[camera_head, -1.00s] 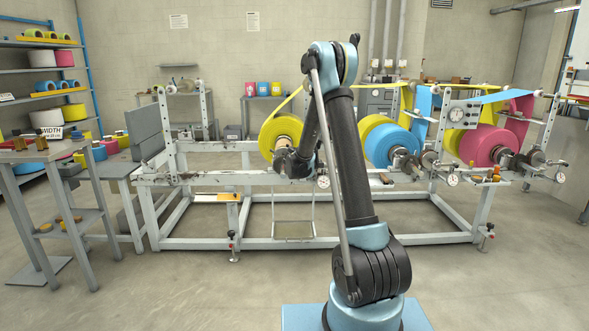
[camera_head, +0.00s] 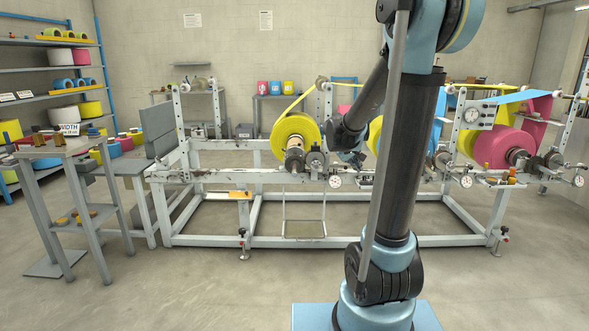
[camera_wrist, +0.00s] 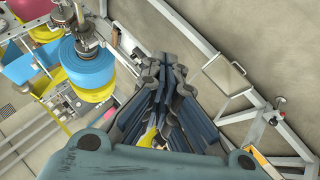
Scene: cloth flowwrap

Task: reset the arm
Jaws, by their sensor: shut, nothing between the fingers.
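My arm stands upright in the head view, in front of the machine frame, bent at the elbow near the top of the picture. Its end reaches down and away toward the yellow roll (camera_head: 296,137). My gripper shows in the wrist view (camera_wrist: 163,65), with dark jointed fingers closed together and nothing held. The wrist view looks down past the fingers to the floor and the frame, with a blue roll (camera_wrist: 82,62) at upper left.
The white machine frame (camera_head: 330,241) spans the middle, with a pink roll (camera_head: 500,146) at right. A grey stand (camera_head: 50,152) and a shelf of rolls (camera_head: 60,95) are at left. Gauges and shafts stick out along the frame's front. The floor before the frame is clear.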

